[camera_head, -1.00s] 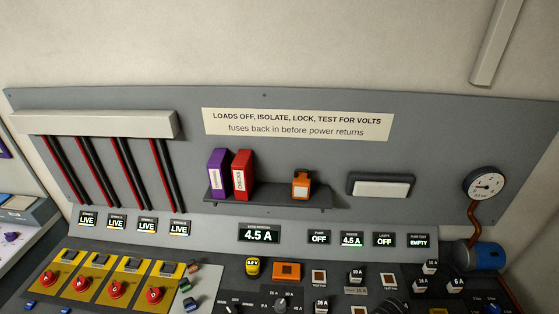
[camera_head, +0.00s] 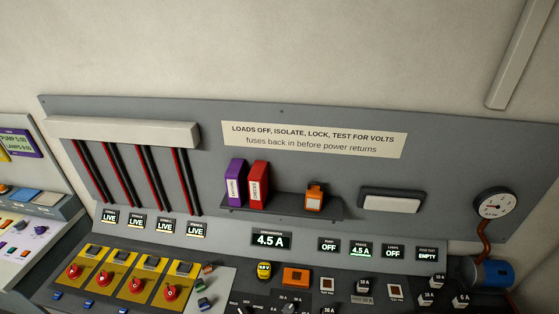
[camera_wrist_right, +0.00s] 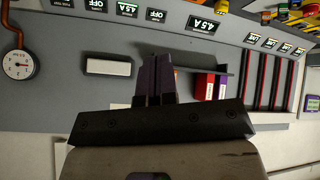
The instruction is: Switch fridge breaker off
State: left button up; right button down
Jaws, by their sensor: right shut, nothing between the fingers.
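The small fridge display (camera_head: 361,250) reads 4.5 A in green, between the pump display (camera_head: 329,245) and the lamps display (camera_head: 393,252), which both read OFF. The main current display (camera_head: 271,240) also reads 4.5 A. Below them, the console's lower edge is cut off by the frame, and I cannot tell which control is the fridge breaker. My right gripper (camera_wrist_right: 154,60) shows in the right wrist view, its dark fingers together with nothing between them, in front of the back panel. The fridge display also shows there, upside down (camera_wrist_right: 127,9). My left gripper is not in view.
A shelf (camera_head: 330,212) juts from the panel with purple (camera_head: 235,185) and red binders (camera_head: 257,186) and an orange item (camera_head: 314,198). Yellow plates with red rotary switches (camera_head: 137,286) sit at left under LIVE displays. A gauge (camera_head: 495,205) and blue cylinder (camera_head: 490,272) are at right.

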jog(key=s+f+g+p, duration=0.1)
jog(key=s+f+g, duration=0.1)
jog(key=s, duration=0.5)
jog(key=s+f+m+g+p, duration=0.1)
jog(key=s+f, duration=0.3)
jog(key=s, duration=0.4)
jog(key=shift+s+a+m+g+p, duration=0.15)
jog(key=shift+a+m+g+p, duration=0.15)
jog(key=shift+g+p, duration=0.45)
